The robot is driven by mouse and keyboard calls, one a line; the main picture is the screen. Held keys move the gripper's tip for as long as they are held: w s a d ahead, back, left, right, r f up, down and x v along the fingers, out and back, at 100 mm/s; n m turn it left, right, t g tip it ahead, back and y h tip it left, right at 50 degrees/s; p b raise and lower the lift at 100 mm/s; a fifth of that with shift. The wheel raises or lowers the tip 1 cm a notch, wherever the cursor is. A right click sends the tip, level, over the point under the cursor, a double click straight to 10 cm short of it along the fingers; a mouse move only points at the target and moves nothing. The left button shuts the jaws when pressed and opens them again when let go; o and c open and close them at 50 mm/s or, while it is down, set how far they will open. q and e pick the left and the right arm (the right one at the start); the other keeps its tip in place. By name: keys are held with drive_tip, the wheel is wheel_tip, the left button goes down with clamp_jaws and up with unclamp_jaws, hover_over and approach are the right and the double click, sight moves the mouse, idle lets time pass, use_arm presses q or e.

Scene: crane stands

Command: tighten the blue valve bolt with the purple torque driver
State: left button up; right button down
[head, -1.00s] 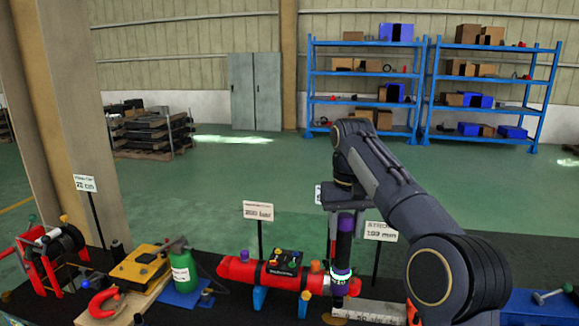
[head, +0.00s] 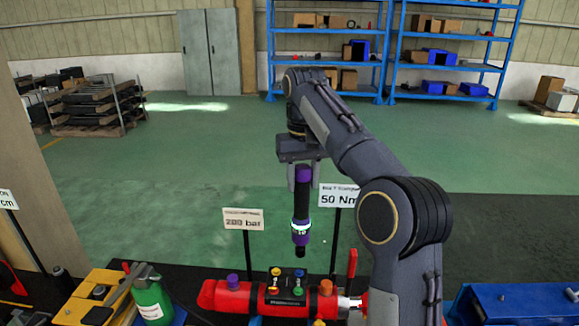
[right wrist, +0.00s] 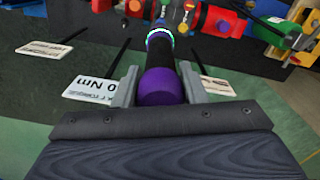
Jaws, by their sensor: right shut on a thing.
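The purple torque driver (head: 301,206) is a black and purple shaft with a lit ring near its lower end. My right gripper (head: 302,172) is shut on its top and holds it upright, tip down, in the air. In the right wrist view its purple cap (right wrist: 160,86) sits between the two fingers (right wrist: 158,92). The red cylinder (head: 225,296) lies below, with a black block on it. The blue valve bolt (head: 297,291) is on that block, beside yellow, red and green ones. The driver tip appears above the block, apart from it. My left gripper is out of view.
A sign reading 280 bar (head: 243,219) and a 50 Nm sign (head: 339,196) stand on posts behind the cylinder. A green bottle (head: 150,298) and yellow case (head: 88,296) are at left, a blue box (head: 510,303) at right. Purple (head: 233,280) and orange (head: 326,287) knobs flank the block.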

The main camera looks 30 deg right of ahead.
sight(302, 198)
drive_tip(key=shift+w+r, duration=0.15)
drive_tip(key=shift+w, duration=0.15)
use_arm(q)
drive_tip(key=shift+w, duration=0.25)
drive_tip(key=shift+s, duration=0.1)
use_arm(e)
drive_tip(key=shift+s, duration=0.2)
